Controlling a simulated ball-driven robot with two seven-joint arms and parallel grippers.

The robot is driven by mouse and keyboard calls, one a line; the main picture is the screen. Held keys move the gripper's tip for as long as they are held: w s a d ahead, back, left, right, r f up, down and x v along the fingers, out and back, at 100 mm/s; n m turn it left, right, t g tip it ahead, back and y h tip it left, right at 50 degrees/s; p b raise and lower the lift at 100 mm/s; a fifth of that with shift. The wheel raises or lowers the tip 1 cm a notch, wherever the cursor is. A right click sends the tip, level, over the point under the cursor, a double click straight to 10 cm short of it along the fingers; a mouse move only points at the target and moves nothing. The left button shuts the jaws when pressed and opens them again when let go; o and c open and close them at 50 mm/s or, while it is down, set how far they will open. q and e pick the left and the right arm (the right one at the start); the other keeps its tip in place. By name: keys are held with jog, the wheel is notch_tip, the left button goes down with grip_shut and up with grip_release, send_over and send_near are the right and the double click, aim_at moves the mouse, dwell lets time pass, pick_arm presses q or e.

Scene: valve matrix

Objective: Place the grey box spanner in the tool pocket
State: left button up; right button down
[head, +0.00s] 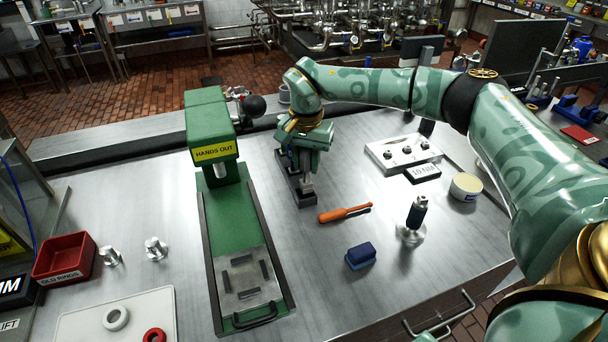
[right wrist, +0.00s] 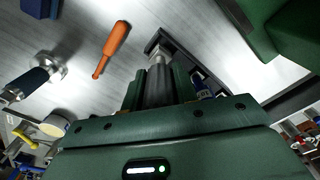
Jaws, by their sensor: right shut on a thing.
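The grey box spanner (head: 307,186) hangs upright below my right gripper (head: 303,160), which is shut on it. In the right wrist view the spanner's metal end (right wrist: 158,57) shows beyond the dark fingers of the right gripper (right wrist: 160,85). A long dark tray (head: 304,201), which looks like the tool pocket, lies on the bench under the spanner, beside the green press. The spanner's lower end is at or just above this tray. I cannot tell whether it is inside or touching the bottom. My left gripper is not in view.
A green press (head: 212,130) stands close left of the tray. An orange-handled tool (head: 345,213) lies close right. The front bench is mostly clear.

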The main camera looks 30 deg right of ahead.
aim_at(305, 180)
jog(key=f, duration=0.3)
jog(key=shift+w+f+b, duration=0.25)
jog(key=shift+f+b, duration=0.05)
jog(key=shift+b, duration=0.1)
jog(key=c, duration=1.1)
grip_release()
jog(key=shift+f, duration=0.1)
notch_tip(305, 180, up, 12)
jog(key=p, duration=0.2)
jog(key=shift+r+p, duration=0.2)
jog(key=shift+p, duration=0.1)
